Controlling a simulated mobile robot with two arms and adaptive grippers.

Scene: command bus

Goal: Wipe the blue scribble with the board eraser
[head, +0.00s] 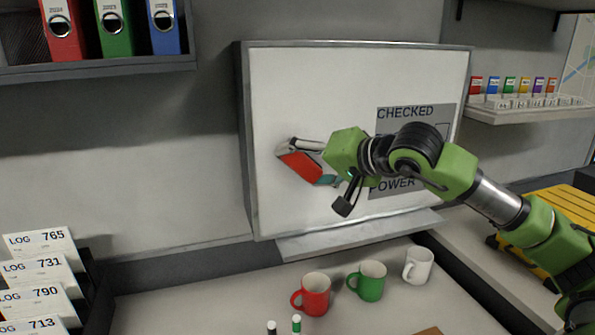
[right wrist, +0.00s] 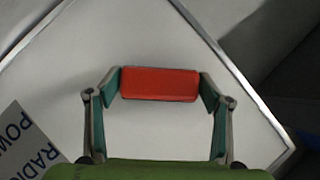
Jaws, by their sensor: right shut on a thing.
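My right gripper (head: 308,163) is shut on a red board eraser (head: 301,166), at the left-middle part of the whiteboard (head: 275,90). In the right wrist view the eraser (right wrist: 160,84) sits crosswise between the two fingertips, with the board behind it. The eraser is close to the board face; I cannot tell whether it touches. No blue scribble shows on the visible parts of the board; the eraser, gripper and arm cover some of it. My left gripper is not in view.
A grey printed panel (head: 390,117) is on the board's right half, partly behind my arm. A ledge (head: 350,236) runs below the board. A red mug (head: 315,295), a green mug (head: 371,282) and a white mug (head: 420,266) stand on the desk. Log cards (head: 40,270) stand at left.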

